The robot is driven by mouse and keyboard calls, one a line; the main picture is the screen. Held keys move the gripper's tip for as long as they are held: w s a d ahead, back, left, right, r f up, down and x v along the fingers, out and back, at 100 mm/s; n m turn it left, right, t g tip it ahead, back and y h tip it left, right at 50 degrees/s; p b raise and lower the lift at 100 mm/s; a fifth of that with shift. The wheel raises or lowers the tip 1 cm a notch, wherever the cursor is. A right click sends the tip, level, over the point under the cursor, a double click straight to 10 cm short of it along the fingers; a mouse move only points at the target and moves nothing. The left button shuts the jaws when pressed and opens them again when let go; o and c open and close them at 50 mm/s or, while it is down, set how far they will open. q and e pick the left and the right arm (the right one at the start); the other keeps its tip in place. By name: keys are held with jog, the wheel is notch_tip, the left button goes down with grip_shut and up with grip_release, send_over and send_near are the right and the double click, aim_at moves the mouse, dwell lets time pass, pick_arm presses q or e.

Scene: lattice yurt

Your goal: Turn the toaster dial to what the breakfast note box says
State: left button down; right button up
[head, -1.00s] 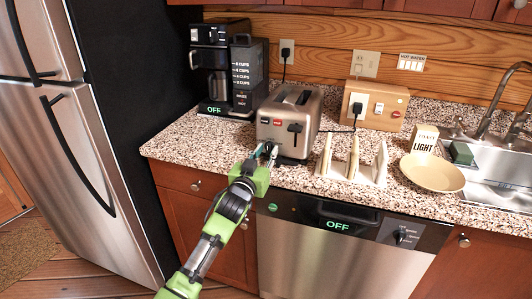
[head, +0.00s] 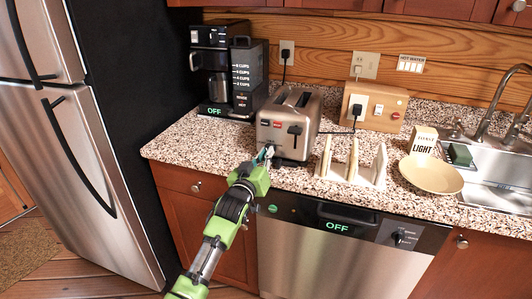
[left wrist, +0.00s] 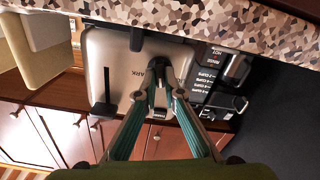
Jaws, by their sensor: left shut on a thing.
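The steel toaster (head: 290,112) stands on the speckled counter. In the left wrist view the toaster (left wrist: 125,65) appears upside down, with "DARK" lettering beside the fingertips. My left gripper (head: 264,154) is at the low left of the toaster's front. In the left wrist view its fingertips (left wrist: 163,92) are closed around the dark toaster dial (left wrist: 179,64), which the fingers partly cover. The dial's pointer cannot be read. The note box (head: 423,140) stands on the counter at the right and reads "LIGHT"; its smaller top line is unclear. My right gripper is not in view.
A coffee maker (head: 225,70) stands left of the toaster. A wooden rack (head: 350,175), a tan plate (head: 432,175) and the sink (head: 500,175) are to the right. A dishwasher (head: 320,260) is below the counter. The toaster's lever (head: 294,130) sticks out near my gripper.

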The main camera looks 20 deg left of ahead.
pick_arm(q)
jog(key=n+p, duration=0.1)
jog(key=n, duration=0.3)
jog(key=shift+n, duration=0.3)
jog(key=shift+a+f+n+p, duration=0.1)
jog(key=shift+n+p, duration=0.55)
jog(key=shift+n, duration=0.95)
jog(key=c, duration=2.2)
grip_release()
jog(key=shift+o, duration=0.2)
jog(key=shift+s, duration=0.15)
jog(key=s, duration=1.1)
jog(key=shift+s+a, duration=0.2)
jog(key=shift+s, duration=0.2)
